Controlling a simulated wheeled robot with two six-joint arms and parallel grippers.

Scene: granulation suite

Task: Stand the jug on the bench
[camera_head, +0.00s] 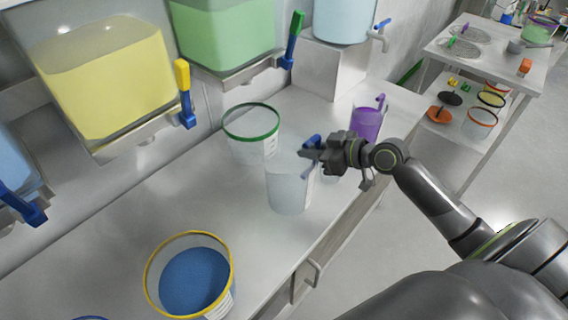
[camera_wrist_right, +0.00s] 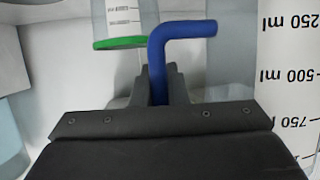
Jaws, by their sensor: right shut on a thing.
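The jug (camera_head: 288,192) is clear and pale with a blue handle (camera_head: 311,142). It appears upright over the front part of the steel bench (camera_head: 185,190); I cannot tell if its base touches the top. My right gripper (camera_head: 318,155) is shut on the handle at the jug's upper right. In the right wrist view the blue handle (camera_wrist_right: 158,65) sits between the fingers (camera_wrist_right: 160,92), and the jug's wall with a millilitre scale (camera_wrist_right: 290,65) fills the right side. My left gripper is not in view.
A green-rimmed clear tub (camera_head: 250,150) stands just behind the jug. A yellow-rimmed tub of blue granules (camera_head: 194,280) is at the front left. A purple jug (camera_head: 367,124) stands to the right. Bins with yellow (camera_head: 105,85) and green (camera_head: 225,40) contents overhang the back. Bare bench lies left of the jug.

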